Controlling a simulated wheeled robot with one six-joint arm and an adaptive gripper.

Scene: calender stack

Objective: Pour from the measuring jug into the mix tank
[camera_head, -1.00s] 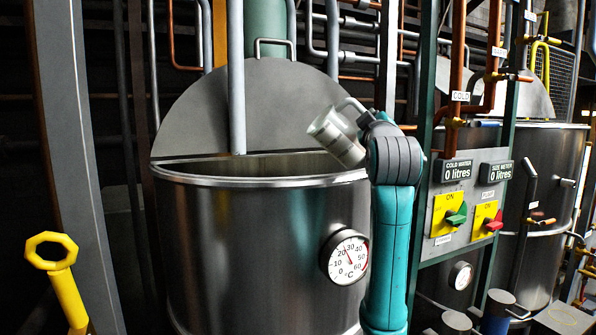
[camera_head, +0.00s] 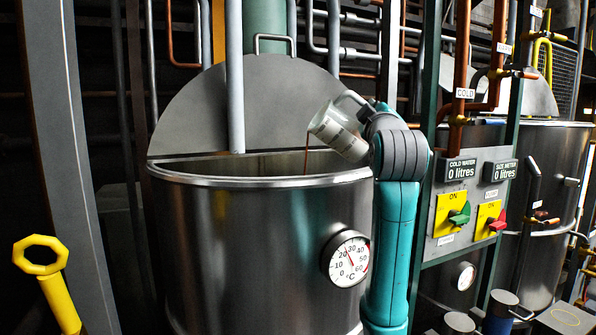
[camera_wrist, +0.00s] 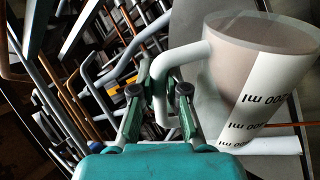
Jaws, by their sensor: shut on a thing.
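The measuring jug (camera_head: 341,134) is tilted to the left over the rim of the mix tank (camera_head: 255,245). A thin reddish-brown stream (camera_head: 306,155) falls from its mouth into the open tank. My gripper (camera_wrist: 159,100) is shut on the jug's handle (camera_wrist: 172,62). In the wrist view the jug (camera_wrist: 225,85) is see-through, with a white printed scale and brownish contents. In the head view my gripper is mostly hidden behind my arm. The liquid level inside the tank is hidden by the front wall.
The raised half lid (camera_head: 270,105) stands behind the opening, and a grey vertical pipe (camera_head: 235,80) comes down in front of it. A dial thermometer (camera_head: 348,258) is on the tank's front. Right of my arm is a valve panel (camera_head: 470,205). A yellow ring-ended handle (camera_head: 45,270) stands at left.

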